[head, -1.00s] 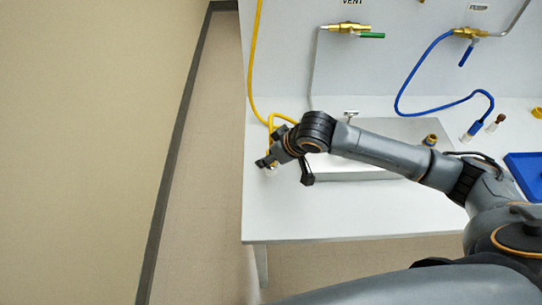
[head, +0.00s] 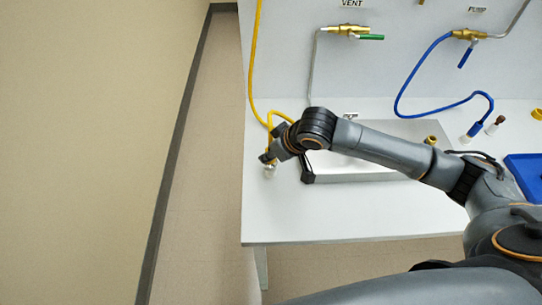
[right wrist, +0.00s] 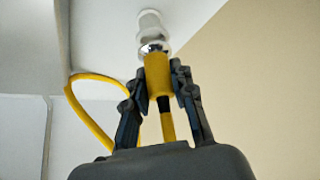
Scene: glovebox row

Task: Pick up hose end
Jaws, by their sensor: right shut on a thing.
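The yellow hose (head: 254,60) hangs down the left side of the back panel and bends over near the table's left end. Its end has a yellow sleeve (right wrist: 158,76), a metal collar and a clear whitish tip (right wrist: 149,22). My right gripper (right wrist: 160,78) is shut on the yellow sleeve, with one finger on each side. In the head view, the tip (head: 269,171) shows just below my right gripper (head: 272,158), over the table's left edge area. I cannot tell how far it is above the table. My left gripper is not in view.
The white table (head: 350,215) is clear in front. A grey raised box (head: 385,135) lies under my right arm, with a brass fitting (head: 430,140) on it. A blue hose (head: 403,88) and blue tray (head: 525,170) are at right. Floor lies left of the table.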

